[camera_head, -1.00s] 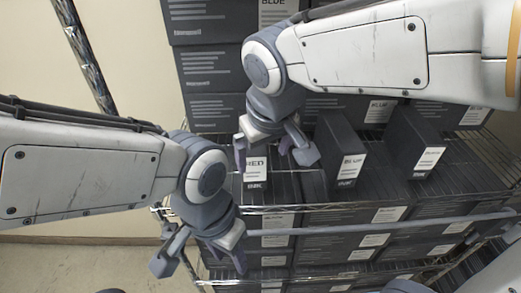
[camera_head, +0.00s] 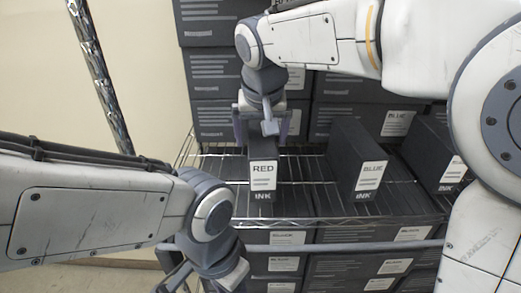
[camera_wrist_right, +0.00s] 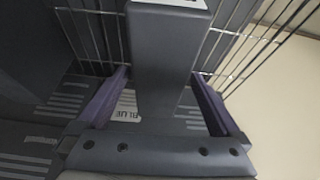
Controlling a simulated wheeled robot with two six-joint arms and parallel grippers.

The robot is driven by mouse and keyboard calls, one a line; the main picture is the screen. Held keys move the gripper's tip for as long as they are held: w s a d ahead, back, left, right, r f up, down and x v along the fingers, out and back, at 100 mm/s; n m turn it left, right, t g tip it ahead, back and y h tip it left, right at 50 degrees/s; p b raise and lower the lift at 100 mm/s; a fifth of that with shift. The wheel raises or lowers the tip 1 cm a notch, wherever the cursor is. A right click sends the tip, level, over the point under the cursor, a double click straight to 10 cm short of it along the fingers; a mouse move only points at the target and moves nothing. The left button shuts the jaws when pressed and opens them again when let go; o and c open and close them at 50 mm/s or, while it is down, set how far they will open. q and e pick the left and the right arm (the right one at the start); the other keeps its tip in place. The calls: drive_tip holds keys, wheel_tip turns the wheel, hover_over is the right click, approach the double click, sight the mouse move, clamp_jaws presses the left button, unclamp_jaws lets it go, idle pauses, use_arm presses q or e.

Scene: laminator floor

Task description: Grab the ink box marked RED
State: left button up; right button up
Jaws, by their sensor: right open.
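The ink box marked RED (camera_head: 263,175) is a dark upright box with a white label, standing on the wire shelf in the head view. My right gripper (camera_head: 262,132) is open behind and above its label face. In the right wrist view the dark box (camera_wrist_right: 168,60) lies between the two spread fingers of my right gripper (camera_wrist_right: 163,100), with gaps on both sides. My left gripper (camera_head: 205,284) is at the bottom left, below the shelf's front edge and partly cut off by the frame. Its jaw opening is not clear.
An ink box marked BLUE (camera_head: 358,165) stands to the right on the wire shelf (camera_head: 305,200), with another dark box (camera_head: 432,155) farther right. Stacked dark boxes (camera_head: 212,72) fill the back. A metal post (camera_head: 98,70) rises at the left.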

drive_tip(key=shift+w+f, duration=0.2)
drive_tip(key=shift+f, duration=0.4)
drive_tip(key=shift+f, duration=0.25)
drive_tip(key=shift+r, duration=0.1)
clamp_jaws()
